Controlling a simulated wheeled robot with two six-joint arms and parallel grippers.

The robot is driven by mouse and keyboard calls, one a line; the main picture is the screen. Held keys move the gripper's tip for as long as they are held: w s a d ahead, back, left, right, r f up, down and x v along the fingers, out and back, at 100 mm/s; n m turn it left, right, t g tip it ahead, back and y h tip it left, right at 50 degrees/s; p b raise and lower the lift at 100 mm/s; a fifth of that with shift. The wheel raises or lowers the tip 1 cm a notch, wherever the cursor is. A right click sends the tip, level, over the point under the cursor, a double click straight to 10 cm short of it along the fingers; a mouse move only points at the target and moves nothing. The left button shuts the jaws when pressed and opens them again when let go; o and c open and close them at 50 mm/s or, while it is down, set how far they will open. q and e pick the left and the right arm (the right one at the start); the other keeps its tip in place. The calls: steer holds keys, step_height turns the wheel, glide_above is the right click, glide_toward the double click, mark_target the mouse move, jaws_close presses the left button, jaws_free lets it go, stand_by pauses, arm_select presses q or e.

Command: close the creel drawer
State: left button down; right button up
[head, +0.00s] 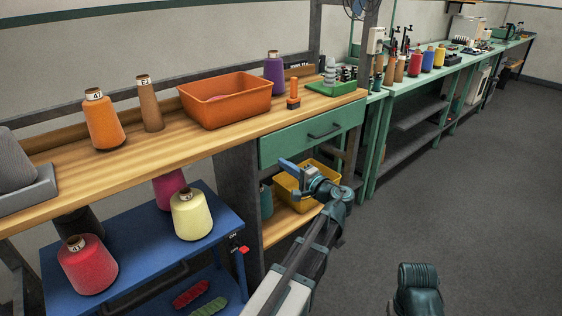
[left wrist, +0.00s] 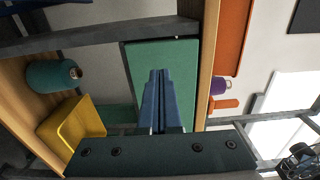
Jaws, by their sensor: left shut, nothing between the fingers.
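The creel drawer (head: 285,146) is a green front under the wooden bench top, with a dark bar handle (head: 325,131). Its front sits close below the bench edge; I cannot tell how far it stands out. My left gripper (head: 287,165) is shut and empty, just below and in front of the drawer's left part, left of the handle. In the left wrist view the shut blue fingers (left wrist: 158,85) point at the green drawer front (left wrist: 180,58); whether they touch it is unclear. My right gripper is out of view.
An orange bin (head: 225,100), cones and a green tray (head: 330,90) stand on the bench. A yellow bin (head: 290,187) sits on the shelf below the drawer. A blue cart (head: 140,235) with yarn cones stands at left. Grey floor at right is free.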

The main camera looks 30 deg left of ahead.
arm_select(q)
steer(key=v, duration=0.8)
steer(key=shift+s, duration=0.1)
steer(key=s+d+f+g+h, duration=0.2)
steer(key=s+d+f+h, duration=0.5)
steer(key=f, duration=0.3)
steer(key=s+d+f+g+h, duration=0.2)
steer(key=s+d+f+h, duration=0.3)
steer(key=d+f, duration=0.4)
steer(key=s+d+f+g+h, duration=0.2)
steer(key=s+d+g+h, duration=0.15)
steer(key=s+d, duration=0.5)
step_height(320, 180, up, 17)
steer(key=t+p, duration=0.1)
steer(key=p, duration=1.6)
steer(key=shift+w+p, duration=0.35)
steer(key=shift+w, duration=0.05)
steer(key=shift+f, duration=0.15)
